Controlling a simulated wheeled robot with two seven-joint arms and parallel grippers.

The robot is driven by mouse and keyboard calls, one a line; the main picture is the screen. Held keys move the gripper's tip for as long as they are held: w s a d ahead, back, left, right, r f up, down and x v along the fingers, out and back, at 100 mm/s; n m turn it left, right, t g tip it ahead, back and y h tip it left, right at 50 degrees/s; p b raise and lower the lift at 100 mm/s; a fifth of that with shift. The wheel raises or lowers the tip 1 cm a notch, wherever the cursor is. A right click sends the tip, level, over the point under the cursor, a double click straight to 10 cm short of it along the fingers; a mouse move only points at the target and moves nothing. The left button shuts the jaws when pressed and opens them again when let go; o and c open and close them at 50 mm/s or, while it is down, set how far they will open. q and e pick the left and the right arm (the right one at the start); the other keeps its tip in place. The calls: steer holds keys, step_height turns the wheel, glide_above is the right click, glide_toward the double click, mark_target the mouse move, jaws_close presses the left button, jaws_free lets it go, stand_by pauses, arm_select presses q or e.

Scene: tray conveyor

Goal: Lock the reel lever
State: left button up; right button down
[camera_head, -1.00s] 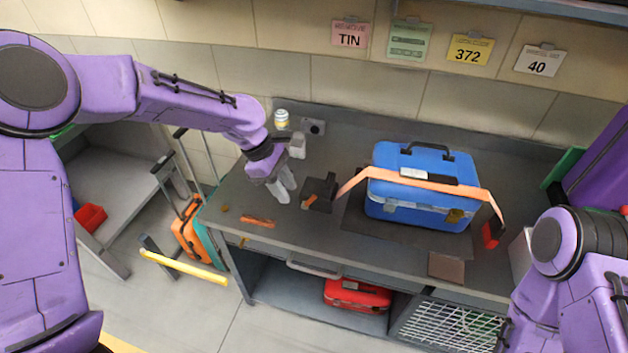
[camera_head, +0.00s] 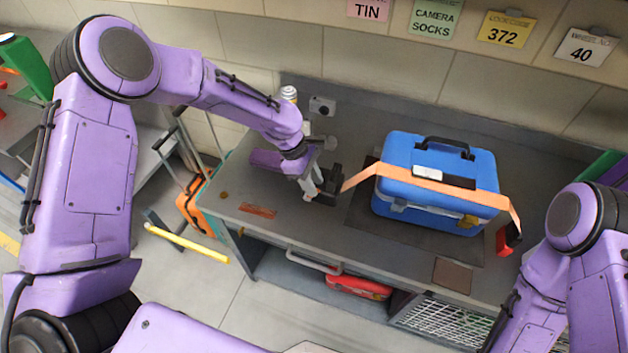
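A black reel (camera_head: 329,186) stands on the grey bench, left of a blue case (camera_head: 433,206). An orange strap (camera_head: 360,179) runs from the reel over the case and hangs down its right side to a red and black end piece (camera_head: 505,240). My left gripper (camera_head: 311,191) is down at the reel's left side, close against it or touching; I cannot tell which. The gripper hides the reel's lever, and the gap between its fingers cannot be made out. My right arm shows at the lower right, but its gripper is not in view.
The case stands on a dark mat (camera_head: 360,220). A brown flat piece (camera_head: 452,275) lies at the bench's front edge. An orange-brown strip (camera_head: 258,211) lies left of the reel. A can (camera_head: 289,94) stands behind my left wrist. A red case (camera_head: 358,288) sits under the bench.

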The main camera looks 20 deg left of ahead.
arm_select(q)
steer(key=shift+d+f, duration=0.1)
steer(key=shift+f, duration=0.2)
steer(key=shift+s, duration=0.15)
jaws_close()
